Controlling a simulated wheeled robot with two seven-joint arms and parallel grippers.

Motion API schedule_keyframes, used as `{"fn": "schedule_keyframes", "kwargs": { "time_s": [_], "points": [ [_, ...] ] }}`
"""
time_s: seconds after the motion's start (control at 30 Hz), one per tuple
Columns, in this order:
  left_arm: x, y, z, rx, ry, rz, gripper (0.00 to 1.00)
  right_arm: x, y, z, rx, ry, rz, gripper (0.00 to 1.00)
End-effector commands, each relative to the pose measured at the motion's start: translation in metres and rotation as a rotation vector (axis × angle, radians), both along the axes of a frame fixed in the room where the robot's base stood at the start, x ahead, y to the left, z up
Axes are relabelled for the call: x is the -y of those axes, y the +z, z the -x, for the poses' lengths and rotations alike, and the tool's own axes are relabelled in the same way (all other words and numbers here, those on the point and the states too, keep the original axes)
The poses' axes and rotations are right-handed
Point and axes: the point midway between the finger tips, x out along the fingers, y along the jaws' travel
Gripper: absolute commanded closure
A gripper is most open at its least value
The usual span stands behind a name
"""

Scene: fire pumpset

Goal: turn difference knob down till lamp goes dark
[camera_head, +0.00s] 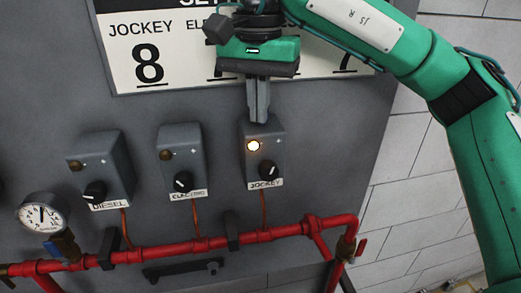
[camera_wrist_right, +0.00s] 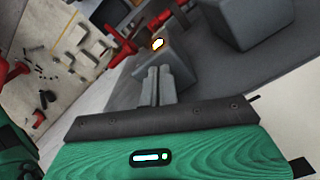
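The JOCKEY switch box (camera_head: 277,142) is grey, with a lit lamp (camera_head: 254,146) glowing pale yellow and a black knob (camera_head: 267,170) below it. The lit lamp also shows in the right wrist view (camera_wrist_right: 158,44); the knob cannot be made out there. My right gripper (camera_head: 259,117) points down at the top of the JOCKEY box, its two fingers together with nothing seen between them. The fingers also show in the right wrist view (camera_wrist_right: 159,72). I cannot tell whether the fingertips touch the box. My left gripper is not in view.
The DIESEL box (camera_head: 114,162) and ELECTRIC box (camera_head: 191,155) stand to the left, their lamps dark. A red pipe (camera_head: 190,249) runs below, with a pressure gauge (camera_head: 42,214) at left. A sign (camera_head: 180,55) hangs above, partly hidden by my right arm.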

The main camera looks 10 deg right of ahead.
Motion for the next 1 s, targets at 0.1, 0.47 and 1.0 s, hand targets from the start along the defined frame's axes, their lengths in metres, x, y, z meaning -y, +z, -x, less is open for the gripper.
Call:
{"fn": "schedule_keyframes", "kwargs": {
  "time_s": [0.1,0.47,1.0],
  "points": [
    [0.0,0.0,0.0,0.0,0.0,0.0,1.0,0.001,0.0,-0.001,0.002,-0.003,0.001,1.0],
    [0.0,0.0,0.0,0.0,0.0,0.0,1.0,-0.002,0.0,0.005,0.0,-0.002,0.001,1.0],
    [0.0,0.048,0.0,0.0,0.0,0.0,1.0,-0.003,0.05,0.007,0.001,-0.001,0.001,1.0]
  ]
}}
